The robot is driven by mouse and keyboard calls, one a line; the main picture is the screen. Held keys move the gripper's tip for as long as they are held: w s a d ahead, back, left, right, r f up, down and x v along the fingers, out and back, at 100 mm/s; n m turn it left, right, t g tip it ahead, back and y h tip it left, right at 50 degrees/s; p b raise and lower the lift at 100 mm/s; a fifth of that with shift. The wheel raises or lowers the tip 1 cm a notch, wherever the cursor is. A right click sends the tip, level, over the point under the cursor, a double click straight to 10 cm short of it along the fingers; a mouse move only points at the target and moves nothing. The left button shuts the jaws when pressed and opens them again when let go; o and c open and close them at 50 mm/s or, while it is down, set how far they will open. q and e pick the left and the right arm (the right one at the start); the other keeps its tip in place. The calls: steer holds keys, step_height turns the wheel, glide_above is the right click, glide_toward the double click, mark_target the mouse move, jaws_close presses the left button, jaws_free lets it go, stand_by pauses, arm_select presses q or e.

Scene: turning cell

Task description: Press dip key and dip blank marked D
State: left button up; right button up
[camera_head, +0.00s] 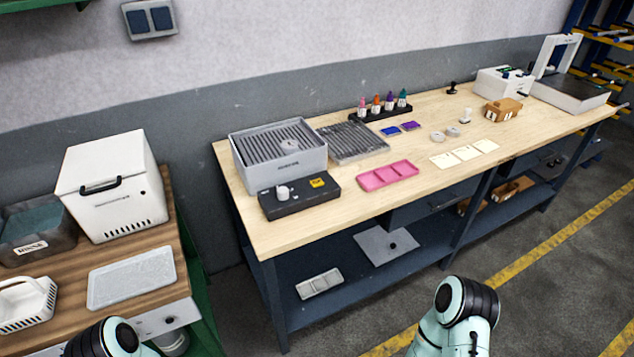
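No letter D is readable on anything, and I cannot tell which part is the dip key. A black box (325,201) with a white knob-like piece (283,192) and a yellow label (318,183) lies at the left front of the long bench. Behind it stands a grey open tank (303,170) with a ribbed inside and a small round pale piece (288,146) in it. Two pale round discs (437,136) (453,132) lie mid-bench. Parts of my two arms show at the bottom edge; neither gripper is in view.
The bench holds a ribbed rack (352,140), a pink tray (388,175), several bottles (389,104), pale cards (464,153) and a wooden block (502,109). The left table carries a white box (112,185), a dark tub (40,240), a flat tray (132,278) and a white basket (25,303).

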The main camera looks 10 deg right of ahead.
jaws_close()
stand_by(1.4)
